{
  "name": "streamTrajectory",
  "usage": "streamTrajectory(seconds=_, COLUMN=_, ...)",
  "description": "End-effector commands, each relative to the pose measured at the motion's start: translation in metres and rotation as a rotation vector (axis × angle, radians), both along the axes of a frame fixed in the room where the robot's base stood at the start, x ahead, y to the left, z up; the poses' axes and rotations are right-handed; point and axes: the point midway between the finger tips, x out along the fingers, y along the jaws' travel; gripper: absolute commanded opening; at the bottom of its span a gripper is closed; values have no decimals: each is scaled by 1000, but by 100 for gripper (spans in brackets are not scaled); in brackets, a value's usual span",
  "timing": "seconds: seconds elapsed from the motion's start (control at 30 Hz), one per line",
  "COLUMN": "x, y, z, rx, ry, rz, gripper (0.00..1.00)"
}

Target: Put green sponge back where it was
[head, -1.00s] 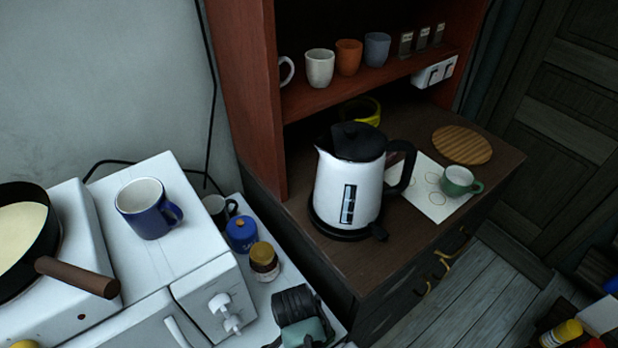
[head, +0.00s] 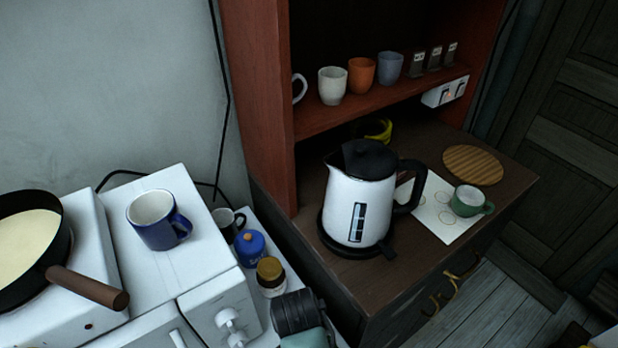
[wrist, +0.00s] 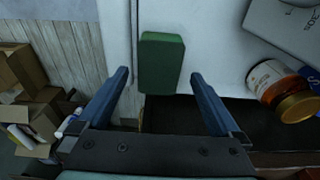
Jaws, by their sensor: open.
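The green sponge (wrist: 161,62) shows in the wrist view, at a white surface near its edge. My gripper (wrist: 160,76) is open, with one blue finger on each side of the sponge in the picture. In the head view the sponge is not visible, and only part of my arm shows at the bottom edge.
In the wrist view, a jar with an orange lid (wrist: 297,104) lies to the right and cardboard boxes (wrist: 25,75) to the left. In the head view, a blue salt jar (head: 250,248), a blue mug (head: 158,220), a pan (head: 30,248) and a kettle (head: 358,200) stand nearby.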

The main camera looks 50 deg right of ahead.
Motion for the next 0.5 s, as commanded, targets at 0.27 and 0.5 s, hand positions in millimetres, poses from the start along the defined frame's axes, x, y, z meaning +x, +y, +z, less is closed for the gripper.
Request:
streamTrajectory(seconds=0.27, x=2, y=5, z=52, rx=-2, ry=-3, rz=0, gripper=100)
streamTrajectory(seconds=0.5, x=2, y=7, z=66, rx=0, ry=0, rz=-1, gripper=100)
